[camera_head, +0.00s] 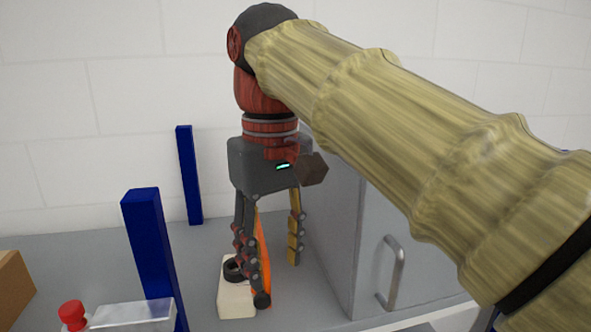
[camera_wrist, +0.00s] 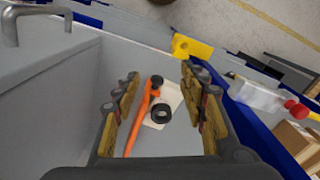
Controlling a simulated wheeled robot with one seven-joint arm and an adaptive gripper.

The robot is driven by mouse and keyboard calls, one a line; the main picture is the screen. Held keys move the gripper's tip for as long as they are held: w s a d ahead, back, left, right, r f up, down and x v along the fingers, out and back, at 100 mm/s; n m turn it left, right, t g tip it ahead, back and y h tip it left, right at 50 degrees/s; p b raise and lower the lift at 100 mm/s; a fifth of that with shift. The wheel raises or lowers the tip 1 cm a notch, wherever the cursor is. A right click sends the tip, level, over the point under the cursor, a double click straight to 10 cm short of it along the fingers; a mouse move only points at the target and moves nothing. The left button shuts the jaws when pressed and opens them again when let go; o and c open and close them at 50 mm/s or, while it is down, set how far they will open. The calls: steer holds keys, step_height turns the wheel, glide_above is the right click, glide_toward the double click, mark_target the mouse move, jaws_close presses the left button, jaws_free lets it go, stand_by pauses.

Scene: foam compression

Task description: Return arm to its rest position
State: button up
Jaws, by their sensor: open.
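My gripper (camera_head: 279,280) points down over the grey worktop (camera_head: 70,250), its fingers spread apart. In the wrist view, my gripper (camera_wrist: 158,78) is open, with a gap between the two padded fingers. A long thin orange piece (camera_wrist: 138,120) shows in that gap, nearer the left finger, and neither finger appears shut on it. In the head view the orange piece (camera_head: 265,250) is partly hidden by a finger. A black ring (camera_wrist: 162,113) and a cream block (camera_wrist: 172,95) also show between the fingers. My arm is extended over the worktop from the right.
A grey cabinet (camera_head: 345,220) with a handle (camera_head: 392,275) stands close to the right of my gripper. Blue posts (camera_head: 148,235) rise at the left. A clear bottle (camera_head: 135,312) with a red cap (camera_head: 71,312) and a cardboard box (camera_head: 12,285) are at lower left. A yellow part (camera_wrist: 192,47) sits beyond the fingers.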

steer(key=s+d+f+m+t+b, duration=0.1)
steer(key=d+f+b, duration=0.6)
steer(key=f, duration=1.1)
steer(key=s+d+f+m+t+b, duration=0.2)
steer(key=d+f+b, duration=0.5)
steer(key=f, duration=1.1)
steer(key=s+d+f+m+t+b, duration=0.2)
steer(key=d+f+b, duration=0.6)
steer(key=f, duration=1)
steer(key=s+m+b, duration=0.2)
steer(key=s+b, duration=0.1)
steer(key=b, duration=0.1)
steer(key=shift+b, duration=0.3)
